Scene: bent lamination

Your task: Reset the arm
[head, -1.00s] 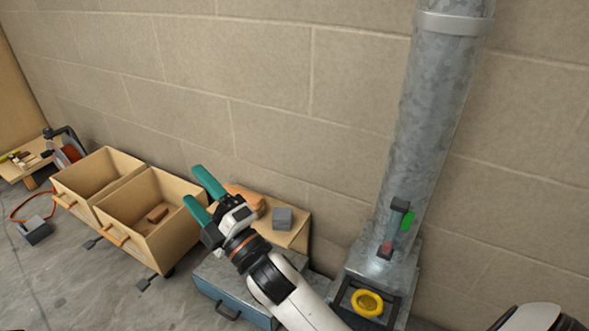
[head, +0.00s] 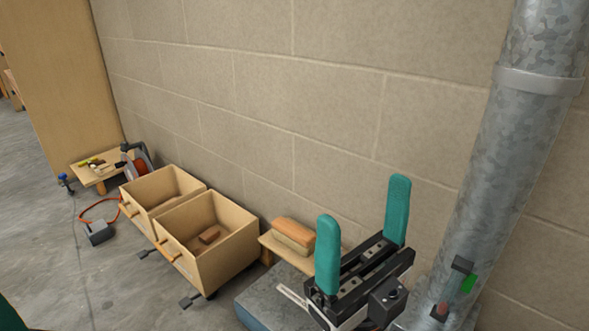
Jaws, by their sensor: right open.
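My right gripper (head: 363,204) is large in the lower right of the head view. Its two teal fingers point up and stand wide apart. Nothing is between them. The wall shows through the gap. The gripper body covers part of a metal surface and part of a low wooden stand. My left gripper is not recognisable; only a dark green patch shows in the bottom left corner, and I cannot tell what it is.
Two open wooden drawer boxes (head: 183,252) stand left of the gripper; a brown block (head: 209,235) lies in the nearer one. A tan block (head: 293,235) lies on the low stand. A galvanised pipe (head: 508,160) rises at right.

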